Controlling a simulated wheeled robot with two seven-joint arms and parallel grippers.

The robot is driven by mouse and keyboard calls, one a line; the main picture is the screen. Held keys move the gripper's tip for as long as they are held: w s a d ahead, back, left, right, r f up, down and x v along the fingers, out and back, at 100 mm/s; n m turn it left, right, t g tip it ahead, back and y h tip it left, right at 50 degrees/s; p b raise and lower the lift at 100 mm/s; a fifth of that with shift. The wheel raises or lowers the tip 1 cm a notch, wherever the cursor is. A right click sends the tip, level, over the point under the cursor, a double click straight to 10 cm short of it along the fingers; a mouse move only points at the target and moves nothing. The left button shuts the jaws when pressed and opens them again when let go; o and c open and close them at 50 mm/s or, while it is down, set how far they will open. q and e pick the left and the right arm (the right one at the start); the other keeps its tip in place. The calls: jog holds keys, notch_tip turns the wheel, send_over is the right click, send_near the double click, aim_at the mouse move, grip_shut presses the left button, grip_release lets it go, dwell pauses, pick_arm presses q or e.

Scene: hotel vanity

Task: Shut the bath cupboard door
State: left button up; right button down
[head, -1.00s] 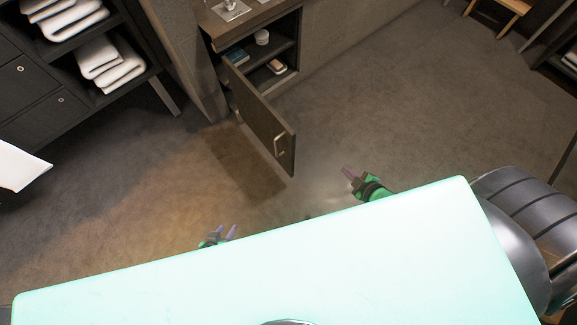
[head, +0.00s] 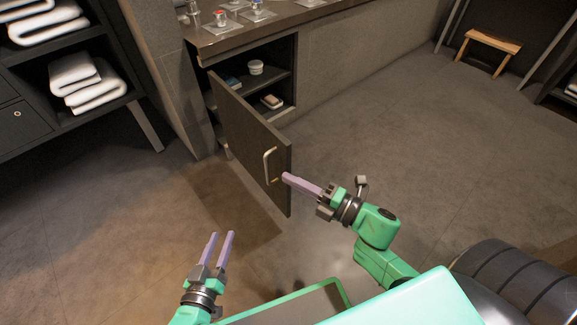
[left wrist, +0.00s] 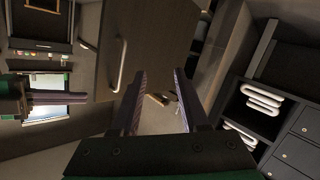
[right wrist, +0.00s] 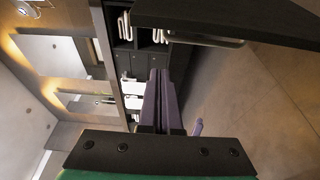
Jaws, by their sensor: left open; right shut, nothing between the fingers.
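The bath cupboard door (head: 245,135) stands wide open, swung out from the dark cupboard below the counter. Its pale bar handle (head: 267,165) is near the free edge. In the left wrist view the door (left wrist: 160,40) fills the upper middle; in the right wrist view it (right wrist: 240,18) crosses the top. My right gripper (head: 286,177) is shut and empty, its tips close to the door's free edge; I cannot tell if they touch. My left gripper (head: 222,234) is open and empty, below and left of the door, apart from it.
The cupboard shelves hold a white jar (head: 256,67) and a soap dish (head: 271,101). The counter (head: 235,40) carries several small items. A towel shelf (head: 75,122) stands at left, a wooden stool (head: 490,42) at far right. The floor around the door is clear.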

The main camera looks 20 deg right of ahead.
aim_at(288, 164)
jog(key=w+b, duration=0.1)
jog(key=w, duration=0.2)
jog(key=w+b, duration=0.1)
jog(key=w, duration=0.1)
jog(key=shift+w+d+b, duration=0.1)
jog(key=shift+d+b, duration=0.15)
jog(key=shift+b, duration=0.1)
pick_arm(q)
jog(key=w+a+r+t+h, duration=0.1)
jog(key=w+r+t, duration=0.1)
jog(key=r, duration=0.7)
jog(key=w+r+m+t, duration=0.1)
jog(key=w+r+t, duration=0.2)
jog(key=r, duration=0.7)
jog(key=w+a+r+t+h, duration=0.1)
jog(key=w+r+t, duration=0.2)
jog(key=r, duration=0.7)
jog(key=shift+w+a+m+t+h, duration=0.3)
jog(key=shift+a+m+t, duration=0.1)
jog(key=shift+t, duration=0.6)
pick_arm(e)
jog(key=shift+d, duration=0.1)
pick_arm(q)
jog(key=shift+r, duration=0.1)
